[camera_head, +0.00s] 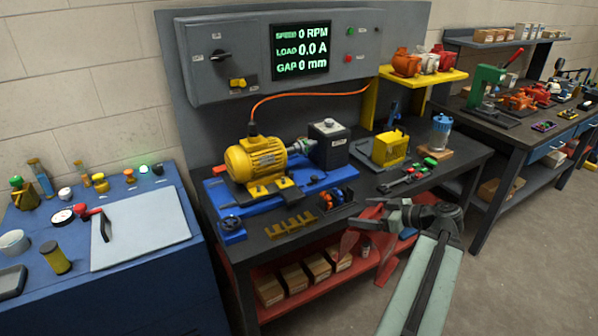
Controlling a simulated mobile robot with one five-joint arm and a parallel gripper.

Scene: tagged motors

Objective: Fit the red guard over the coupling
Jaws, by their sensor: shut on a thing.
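The coupling (299,146) sits between the yellow motor (256,158) and a dark grey block (329,146) on the blue base on the workbench. It looks uncovered, with a silvery shaft part showing. My gripper (376,211) is at the front edge of the bench, to the right of and nearer than the coupling. It is shut on a red piece (354,238), which looks like the red guard. The piece hangs by the bench edge, apart from the coupling. My gripper hides part of it, and its exact shape is hard to tell.
A yellow bracket (390,148) and a blue-topped jar (440,132) stand right of the grey block. Small parts (290,227) line the front of the bench. A yellow shelf (432,78) holds red and white housings. An orange cable (310,95) runs to the motor.

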